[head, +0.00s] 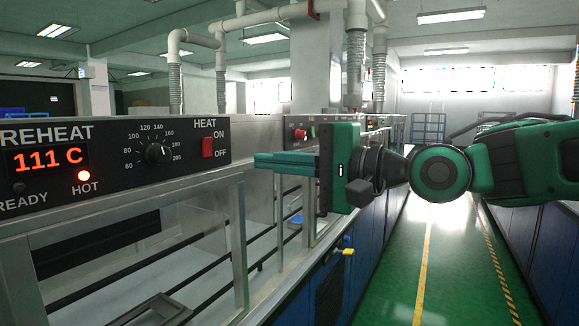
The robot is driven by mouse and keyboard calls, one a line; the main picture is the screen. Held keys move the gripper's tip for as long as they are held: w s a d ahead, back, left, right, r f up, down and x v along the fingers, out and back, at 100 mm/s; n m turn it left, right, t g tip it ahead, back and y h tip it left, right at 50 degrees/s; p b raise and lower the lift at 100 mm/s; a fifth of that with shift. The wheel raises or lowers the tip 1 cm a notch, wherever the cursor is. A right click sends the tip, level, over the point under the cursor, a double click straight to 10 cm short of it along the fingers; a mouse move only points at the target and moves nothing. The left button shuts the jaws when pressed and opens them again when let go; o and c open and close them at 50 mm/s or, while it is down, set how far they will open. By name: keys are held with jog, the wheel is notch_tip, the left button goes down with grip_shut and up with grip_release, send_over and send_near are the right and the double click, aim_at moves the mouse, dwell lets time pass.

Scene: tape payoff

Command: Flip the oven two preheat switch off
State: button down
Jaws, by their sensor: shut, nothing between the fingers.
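A black control panel (110,160) on the left carries lettering cut off to "REHEAT". On it a red rocker switch (208,147) sits under the word HEAT, with ON and OFF marked to its right; which way it is tipped is too small to tell. The display (48,158) reads 111 C and the HOT lamp (84,175) glows. No oven number is readable. My green gripper (257,162) is shut and empty. Its fingers point left toward the panel's right end, slightly below the switch's level, and appear apart from the switch.
A dial (158,153) marked 60 to 200 is left of the switch. Below the panel is an open metal frame (238,240) with rails. Further back, another panel with a red knob (300,134) stands partly behind my gripper. The green aisle floor (400,270) at right is clear.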

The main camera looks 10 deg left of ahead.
jog(key=shift+v, duration=1.55)
jog(key=shift+f, duration=0.1)
jog(key=w+d+f+t+h, duration=0.3)
jog(key=w+d+f+h, duration=0.35)
jog(key=d+f, duration=0.65)
jog(key=d+f+m+h, duration=0.1)
jog(key=d+f+h, duration=0.3)
jog(key=d, duration=0.5)
jog(key=d+f+h, duration=0.2)
jog(key=d+f, duration=0.4)
jog(key=d, duration=0.4)
jog(key=s+d+f+m+g+h, duration=0.1)
jog(key=s+d+f+g+h, duration=0.1)
jog(key=s+d+f, duration=0.3)
jog(key=s+d+f+g+h, duration=0.1)
jog(key=s+d+h, duration=0.15)
jog(key=d, duration=0.45)
jog(key=s+d+f+g, duration=0.2)
jog(key=s+d+f, duration=0.1)
jog(key=s, duration=0.6)
jog(key=s+d+f+m+g, duration=0.1)
jog(key=s+d+f+g, duration=0.2)
jog(key=s, duration=0.6)
jog(key=d, duration=0.2)
jog(key=shift+s+d+f, duration=0.2)
jog(key=shift+s+d, duration=0.2)
